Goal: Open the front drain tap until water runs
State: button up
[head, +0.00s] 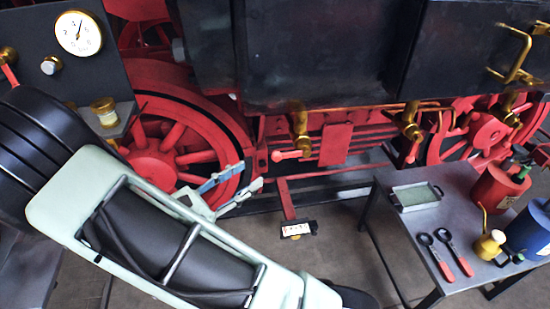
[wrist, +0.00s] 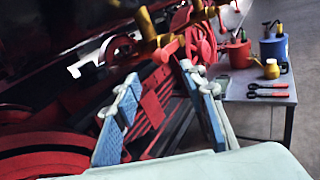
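Two brass drain taps hang under the dark cylinder casing in the head view. The nearer one (head: 300,133) has a red lever (head: 286,155) pointing left, roughly level. The other brass tap (head: 410,122) is further right, with a red lever (head: 412,152) hanging down. I cannot tell from the pictures which is the front one. No running water shows. My gripper (head: 250,177) is open and empty, left of the nearer tap and apart from it. In the wrist view, my gripper (wrist: 160,84) shows two spread fingers with blue pads, and brass pipework (wrist: 148,22) lies beyond them.
Red wheels (head: 165,145) stand behind my arm. A metal table (head: 445,205) at right holds a tray (head: 416,197), red-handled tools, a brass oiler (head: 488,245) and red and blue cans. A black-and-white label plate (head: 297,229) is low below the nearer tap. A gauge (head: 78,33) is upper left.

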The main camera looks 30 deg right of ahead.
aim_at(273, 160)
jog(key=p+x, duration=0.1)
jog(key=x, duration=0.8)
jog(key=shift+d, duration=0.2)
jog(key=shift+c, duration=0.3)
grip_shut()
